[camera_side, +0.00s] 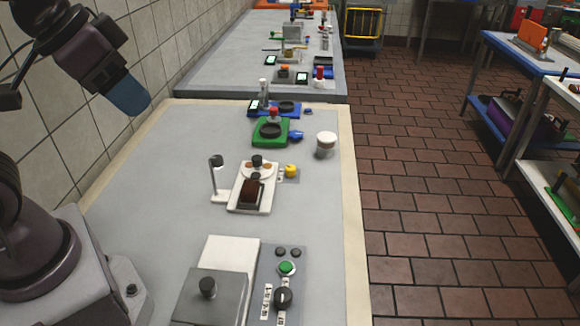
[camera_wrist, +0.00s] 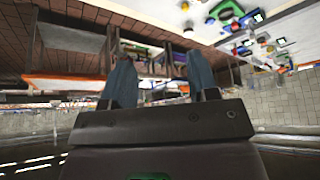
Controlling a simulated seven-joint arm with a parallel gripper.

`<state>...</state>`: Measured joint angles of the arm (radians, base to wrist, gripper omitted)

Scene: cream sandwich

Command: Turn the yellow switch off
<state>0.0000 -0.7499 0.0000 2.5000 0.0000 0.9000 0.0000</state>
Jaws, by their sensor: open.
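The yellow switch (camera_side: 291,170) is a small yellow knob on a light plate at the right edge of a white machine (camera_side: 240,208) in the middle of the grey table. Its exact setting is too small to tell. The machine has a dark brown block (camera_side: 251,192) on its front part and a black knob on top. My gripper (camera_side: 128,97) is raised at the upper left in the side view, well apart from the switch. In the wrist view its two blue fingers (camera_wrist: 158,80) stand apart with nothing between them. The switch cannot be made out in the wrist view.
A thin post (camera_side: 216,180) stands left of the machine. A green device (camera_side: 270,133) and a white-topped jar (camera_side: 326,143) are behind it. A grey lidded box (camera_side: 210,298) and a panel with a black dial (camera_side: 284,296) are in front. The table's left side is clear.

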